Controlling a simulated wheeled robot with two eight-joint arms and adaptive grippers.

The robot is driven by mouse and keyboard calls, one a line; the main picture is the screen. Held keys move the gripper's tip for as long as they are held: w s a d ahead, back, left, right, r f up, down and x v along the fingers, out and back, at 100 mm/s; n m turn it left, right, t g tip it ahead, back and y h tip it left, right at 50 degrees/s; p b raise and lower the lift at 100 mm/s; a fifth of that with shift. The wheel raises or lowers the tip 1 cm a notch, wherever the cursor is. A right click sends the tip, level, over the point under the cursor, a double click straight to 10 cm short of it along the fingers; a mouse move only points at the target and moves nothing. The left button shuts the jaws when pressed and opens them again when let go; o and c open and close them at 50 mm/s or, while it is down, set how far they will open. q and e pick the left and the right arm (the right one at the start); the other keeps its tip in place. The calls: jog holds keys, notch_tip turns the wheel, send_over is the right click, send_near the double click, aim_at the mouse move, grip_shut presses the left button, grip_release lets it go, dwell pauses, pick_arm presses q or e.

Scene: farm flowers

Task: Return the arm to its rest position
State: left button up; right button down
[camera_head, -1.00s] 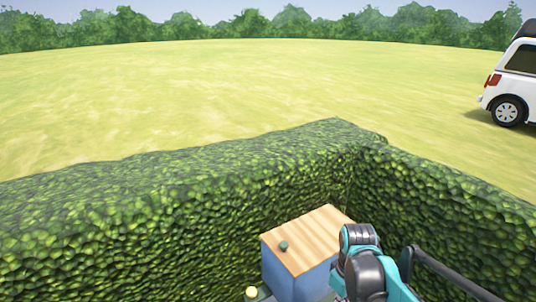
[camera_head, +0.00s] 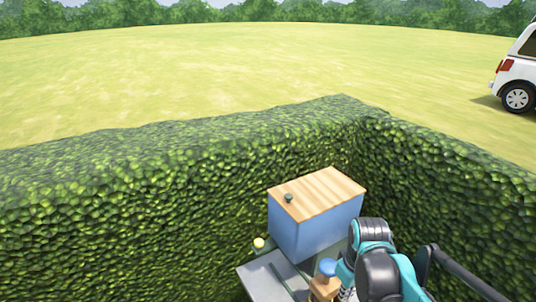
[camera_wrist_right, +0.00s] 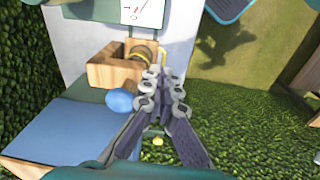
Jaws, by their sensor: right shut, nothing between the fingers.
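My right arm (camera_head: 375,265) comes in at the lower right of the head view, in front of a blue box with a wooden top. In the right wrist view my right gripper (camera_wrist_right: 161,88) is shut and empty, its fingers pointing toward a small wooden box (camera_wrist_right: 105,72) and a round blue object (camera_wrist_right: 120,101). I cannot tell whether the fingers touch anything. In the head view the right fingertips are mostly hidden by the arm. My left gripper is not in view.
The blue box's wooden top (camera_head: 325,192) carries a small dark knob (camera_head: 289,198). A tall hedge (camera_head: 150,200) encloses the corner. A white car (camera_head: 517,75) stands on the grass beyond.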

jog(key=s+a+f+m+t+b, duration=0.1)
jog(key=s+f+m+t+b, duration=0.1)
jog(key=f+b, duration=0.6)
jog(key=s+a+f+m+t+b, duration=0.1)
jog(key=s+f+m+t+b, duration=0.2)
jog(key=s+f+b, duration=0.3)
notch_tip(320, 180, down, 2)
jog(key=t+b, duration=0.1)
jog(key=b, duration=0.2)
jog(key=shift+s+f, duration=0.2)
jog(key=shift+s, duration=0.05)
jog(key=shift+a, duration=0.1)
